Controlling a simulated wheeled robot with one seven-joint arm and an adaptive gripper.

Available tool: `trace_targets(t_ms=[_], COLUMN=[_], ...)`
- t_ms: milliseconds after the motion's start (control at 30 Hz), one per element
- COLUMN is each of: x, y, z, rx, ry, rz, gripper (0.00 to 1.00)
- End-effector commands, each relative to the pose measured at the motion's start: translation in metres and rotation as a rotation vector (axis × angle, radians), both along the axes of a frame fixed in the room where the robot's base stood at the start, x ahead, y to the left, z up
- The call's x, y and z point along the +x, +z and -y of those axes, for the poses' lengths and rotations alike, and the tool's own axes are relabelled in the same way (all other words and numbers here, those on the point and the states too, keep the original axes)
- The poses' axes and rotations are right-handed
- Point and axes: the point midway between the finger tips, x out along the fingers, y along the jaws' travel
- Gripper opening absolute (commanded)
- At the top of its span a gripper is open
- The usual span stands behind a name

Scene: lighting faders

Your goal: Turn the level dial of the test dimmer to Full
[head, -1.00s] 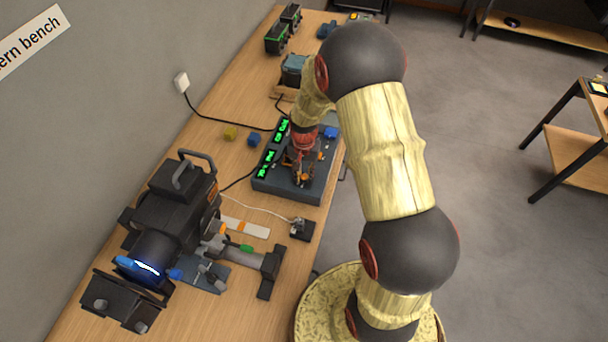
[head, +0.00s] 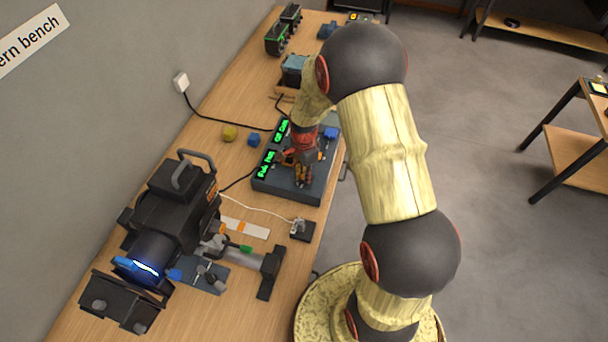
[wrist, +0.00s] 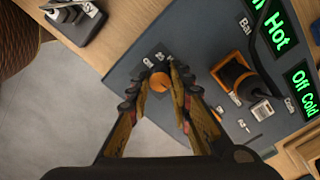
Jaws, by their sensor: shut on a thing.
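The test dimmer is a dark grey box (head: 278,188) on the wooden bench. Its orange level dial (wrist: 160,82) shows in the wrist view, with small scale marks around it starting at "Off". My gripper (wrist: 161,76) is shut on the dial, one finger on each side. In the head view my gripper (head: 302,176) comes down onto the box and hides the dial. The fingers cover part of the scale, and I cannot make out the dial's pointer.
A larger orange-and-black part (wrist: 237,76) stands on the panel beside my right finger. A black stage lamp (head: 180,205) is on the bench at the left.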

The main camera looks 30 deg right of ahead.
Motion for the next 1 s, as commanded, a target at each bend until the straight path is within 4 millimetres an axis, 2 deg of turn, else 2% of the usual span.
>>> trace_targets(t_ms=[667,700,1000], x=[0.0024,0.0024,0.0011], y=[0.0019,0.0019,0.0008], z=[0.0004,0.0004,0.0001], rx=[-0.001,-0.001,0.000], ry=[-0.068,-0.068,-0.067], rz=[0.006,0.006,0.003], gripper=[0.00,0.21,0.38])
